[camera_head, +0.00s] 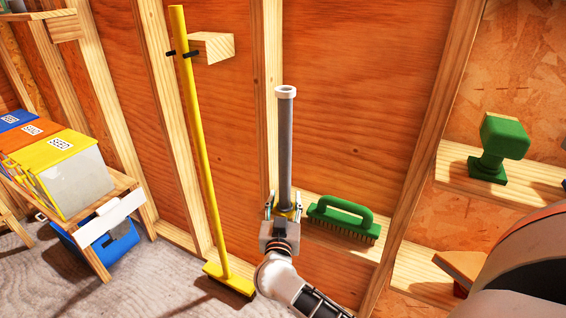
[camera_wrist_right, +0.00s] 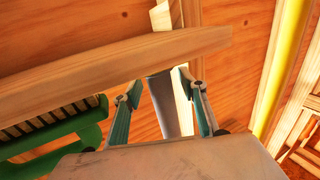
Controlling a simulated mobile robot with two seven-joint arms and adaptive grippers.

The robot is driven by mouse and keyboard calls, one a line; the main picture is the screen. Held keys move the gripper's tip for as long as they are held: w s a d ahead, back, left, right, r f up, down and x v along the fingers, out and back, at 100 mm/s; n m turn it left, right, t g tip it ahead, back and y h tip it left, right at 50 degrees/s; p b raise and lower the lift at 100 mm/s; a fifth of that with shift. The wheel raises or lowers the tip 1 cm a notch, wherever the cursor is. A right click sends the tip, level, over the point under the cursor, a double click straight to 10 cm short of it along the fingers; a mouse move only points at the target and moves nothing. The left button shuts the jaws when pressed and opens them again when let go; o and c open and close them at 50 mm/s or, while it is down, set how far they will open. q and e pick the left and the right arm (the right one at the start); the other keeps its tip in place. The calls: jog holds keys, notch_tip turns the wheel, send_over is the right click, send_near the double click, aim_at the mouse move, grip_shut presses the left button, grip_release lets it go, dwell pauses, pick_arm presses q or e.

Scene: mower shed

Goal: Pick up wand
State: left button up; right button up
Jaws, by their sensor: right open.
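The wand (camera_head: 285,140) is a grey tube with a white ring at its top. It stands upright against the wooden wall, and its lower end is hidden by my right gripper. My right gripper (camera_head: 284,205) is open at the lower part of the wand. In the right wrist view, part of the grey tube (camera_wrist_right: 171,105) shows between the two spread fingers (camera_wrist_right: 160,85). I cannot tell whether either finger touches it. My left gripper is not in view.
A green brush (camera_head: 341,221) lies on the wooden shelf (camera_head: 330,242) just right of my gripper. A yellow broom (camera_head: 203,165) leans at the left. Bins (camera_head: 68,180) stand on a rack farther left. A green tool (camera_head: 500,145) is on the right shelf.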

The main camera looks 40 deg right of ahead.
aim_at(284, 142)
jog(key=c, duration=1)
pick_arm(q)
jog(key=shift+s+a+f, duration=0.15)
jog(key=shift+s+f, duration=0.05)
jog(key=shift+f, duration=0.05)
pick_arm(e)
grip_shut()
jog(key=shift+r, duration=0.1)
jog(key=shift+r, duration=0.45)
notch_tip(284, 142, up, 2)
jog(key=shift+w+r+p, duration=0.1)
jog(key=shift+r+p, duration=0.15)
jog(key=shift+p, duration=0.5)
notch_tip(284, 142, up, 4)
jog(key=shift+r+p, duration=0.25)
jog(key=shift+p, duration=0.8)
notch_tip(284, 142, up, 11)
jog(key=p, duration=0.5)
jog(key=shift+r+p, duration=0.35)
jog(key=shift+r, duration=0.2)
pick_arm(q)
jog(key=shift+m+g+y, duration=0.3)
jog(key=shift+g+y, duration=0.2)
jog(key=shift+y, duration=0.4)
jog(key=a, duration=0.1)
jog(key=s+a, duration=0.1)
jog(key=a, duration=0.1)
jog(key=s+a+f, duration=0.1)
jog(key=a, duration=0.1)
